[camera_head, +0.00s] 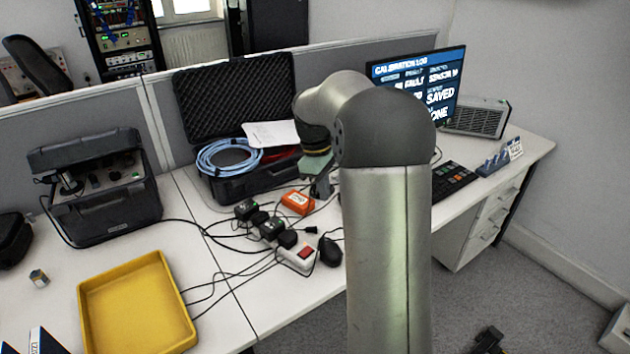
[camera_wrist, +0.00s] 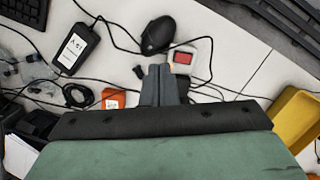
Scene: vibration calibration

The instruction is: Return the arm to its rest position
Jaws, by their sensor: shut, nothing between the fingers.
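My arm rises in front of the desk in the head view and bends over toward the back left. My gripper (camera_head: 322,187) hangs over the desk, just right of the open black case, and is partly hidden by my own arm. In the wrist view my gripper (camera_wrist: 160,72) has its two grey fingers together, with nothing between them. The fingertips appear close to a white box with a red switch (camera_wrist: 182,60) and a black mouse (camera_wrist: 157,35). I cannot tell the exact height of the fingertips above the desk.
An open black case (camera_head: 235,75) with a blue cable coil (camera_head: 228,158) stands behind. An orange box (camera_head: 298,202), a white switch box (camera_head: 299,258) and loose cables lie below. A yellow tray (camera_head: 135,305) is front left. A monitor (camera_head: 440,75) and keyboard (camera_head: 452,183) stand right.

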